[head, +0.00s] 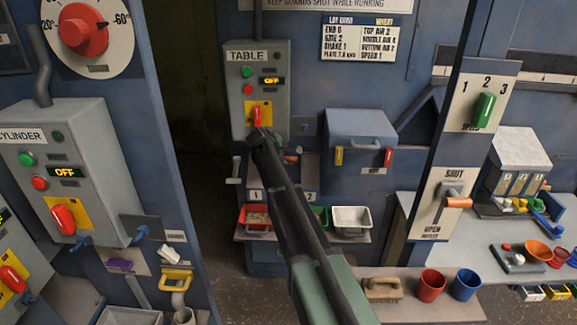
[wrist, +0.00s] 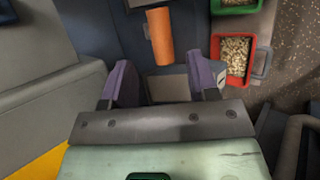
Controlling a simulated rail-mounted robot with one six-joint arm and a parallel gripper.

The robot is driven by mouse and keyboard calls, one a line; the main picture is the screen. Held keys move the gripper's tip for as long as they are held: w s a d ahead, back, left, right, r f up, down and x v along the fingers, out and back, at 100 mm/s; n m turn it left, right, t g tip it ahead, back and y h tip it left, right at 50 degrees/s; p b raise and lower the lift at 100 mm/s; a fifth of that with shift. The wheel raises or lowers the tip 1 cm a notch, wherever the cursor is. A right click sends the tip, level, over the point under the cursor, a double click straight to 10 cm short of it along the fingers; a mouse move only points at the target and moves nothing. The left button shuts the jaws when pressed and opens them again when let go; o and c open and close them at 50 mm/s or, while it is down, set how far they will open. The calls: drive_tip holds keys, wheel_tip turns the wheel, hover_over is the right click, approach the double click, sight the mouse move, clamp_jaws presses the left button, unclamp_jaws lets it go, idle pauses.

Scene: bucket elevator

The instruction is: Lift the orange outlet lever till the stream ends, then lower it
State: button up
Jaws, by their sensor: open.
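An orange cylindrical handle (wrist: 160,36), which looks like the outlet lever's grip, lies just ahead of my gripper in the wrist view. It sits roughly in line with the gap between the fingers. My gripper (wrist: 162,80) is open, its two purple fingers spread and apart from the handle, with nothing between them. In the head view my arm reaches to just below the TABLE box, and a small orange-brown piece (head: 291,159) shows beside its end. The fingers are mostly hidden there. A red bin (wrist: 250,75) holding pale grain is beyond the right finger; I cannot make out a stream.
The grey TABLE box (head: 240,105) with its red switch is close to my arm's end. A green bin (wrist: 236,6) and a white bin (head: 351,219) stand near the red one. An orange-handled SHUT/OPEN lever (head: 457,203) is on the right post. Cups (head: 431,286) stand on the front shelf.

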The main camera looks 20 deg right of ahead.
sight(288, 158)
drive_tip(key=b+x, duration=0.3)
drive_tip(key=x, duration=0.3)
drive_tip(key=shift+d+f, duration=0.1)
drive_tip(key=shift+f, duration=0.1)
drive_tip(key=shift+r, duration=0.15)
clamp_jaws()
